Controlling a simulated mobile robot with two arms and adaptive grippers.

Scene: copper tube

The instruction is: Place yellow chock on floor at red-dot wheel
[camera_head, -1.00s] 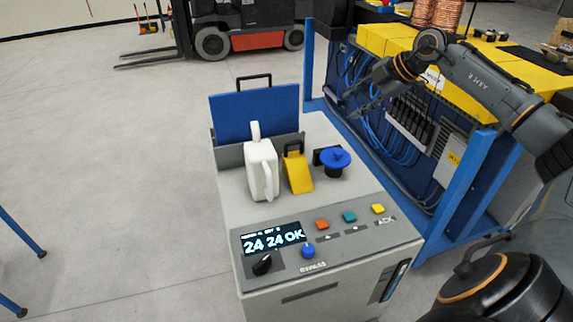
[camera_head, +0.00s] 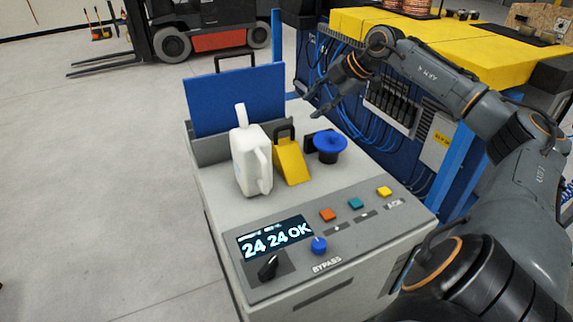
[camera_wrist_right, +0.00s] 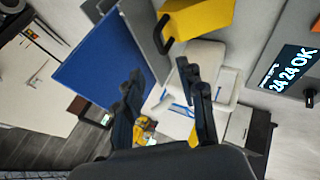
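The yellow chock (camera_head: 291,163), a wedge with a black handle, stands on top of the grey cabinet, between a white jug and a blue knob. In the right wrist view the chock (camera_wrist_right: 203,17) is at the top, with its handle toward the lower left. My right gripper (camera_head: 318,103) is above and behind the cabinet's right side, apart from the chock. Its fingers (camera_wrist_right: 165,108) are spread and empty. A forklift with wheels (camera_head: 172,45) stands in the background; I see no red dot on them. My left gripper is out of view.
The white jug (camera_head: 250,162) stands left of the chock, the blue knob (camera_head: 329,146) right of it. A blue panel (camera_head: 236,100) rises behind. A workbench with a yellow top (camera_head: 430,40) is at the right. The floor (camera_head: 80,170) at left is open.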

